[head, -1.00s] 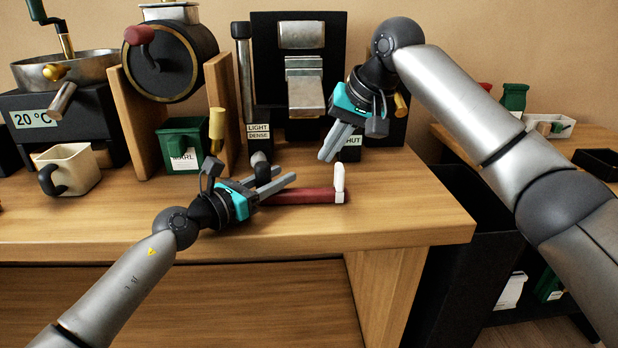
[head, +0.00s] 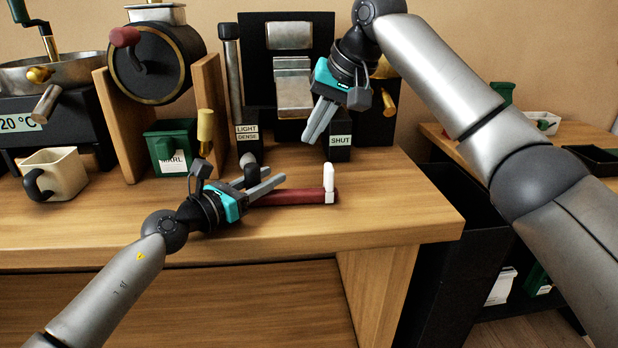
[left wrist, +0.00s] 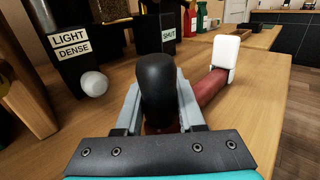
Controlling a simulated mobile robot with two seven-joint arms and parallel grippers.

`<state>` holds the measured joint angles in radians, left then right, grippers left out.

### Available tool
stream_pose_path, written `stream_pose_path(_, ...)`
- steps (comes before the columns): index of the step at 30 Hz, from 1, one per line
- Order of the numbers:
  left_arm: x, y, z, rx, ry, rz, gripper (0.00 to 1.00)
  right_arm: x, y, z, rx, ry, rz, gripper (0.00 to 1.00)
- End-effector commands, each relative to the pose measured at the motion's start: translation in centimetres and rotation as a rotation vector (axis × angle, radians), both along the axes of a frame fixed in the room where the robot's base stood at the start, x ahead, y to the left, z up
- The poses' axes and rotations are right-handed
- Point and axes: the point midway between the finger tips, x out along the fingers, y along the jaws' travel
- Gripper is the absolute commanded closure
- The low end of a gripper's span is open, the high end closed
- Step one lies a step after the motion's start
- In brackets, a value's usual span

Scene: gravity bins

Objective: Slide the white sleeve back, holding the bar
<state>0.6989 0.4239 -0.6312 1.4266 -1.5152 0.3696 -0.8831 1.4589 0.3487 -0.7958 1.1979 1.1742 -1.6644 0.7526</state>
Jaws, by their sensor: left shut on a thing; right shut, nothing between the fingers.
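The dark red bar (head: 290,197) lies along the table near its front edge, and the white sleeve (head: 329,184) stands upright at its right end. In the left wrist view the sleeve (left wrist: 226,54) is at the far end of the bar (left wrist: 209,88). My left gripper (head: 268,186) is shut on the bar near its left end. A black upright knob (left wrist: 156,88) stands between its fingers and hides part of the bar. My right gripper (head: 314,130) is shut and empty, up and behind the sleeve, apart from it.
A black stand with metal blocks (head: 293,85) and LIGHT/DENSE and SHUT labels stands behind. A green bin (head: 172,147), a cream mug (head: 60,173) and a drum (head: 152,62) are at left. The tabletop right of the sleeve is clear to its edge.

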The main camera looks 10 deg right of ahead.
Motion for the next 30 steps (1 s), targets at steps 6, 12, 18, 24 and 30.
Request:
stream_pose_path(6,-0.05,0.01,-0.44,0.004,0.007,-0.001,0.42,0.0,-0.02,-0.04,0.0,0.0,0.0,1.0)
stream_pose_path(12,-0.02,0.01,-0.25,0.003,0.004,0.0,0.27,0.0,-0.02,-0.04,0.0,0.0,0.0,1.0)
stream_pose_path(18,-0.01,0.0,-0.11,0.001,0.001,0.0,0.26,0.0,-0.02,-0.03,0.0,0.0,0.0,1.0)
stream_pose_path(24,-0.01,-0.01,-0.05,0.001,0.001,0.0,0.03,0.0,-0.02,-0.03,0.0,0.0,0.0,1.0)
stream_pose_path(30,0.0,-0.01,-0.02,0.0,0.0,0.0,0.0,0.01,-0.01,-0.02,0.0,0.0,0.0,1.0)
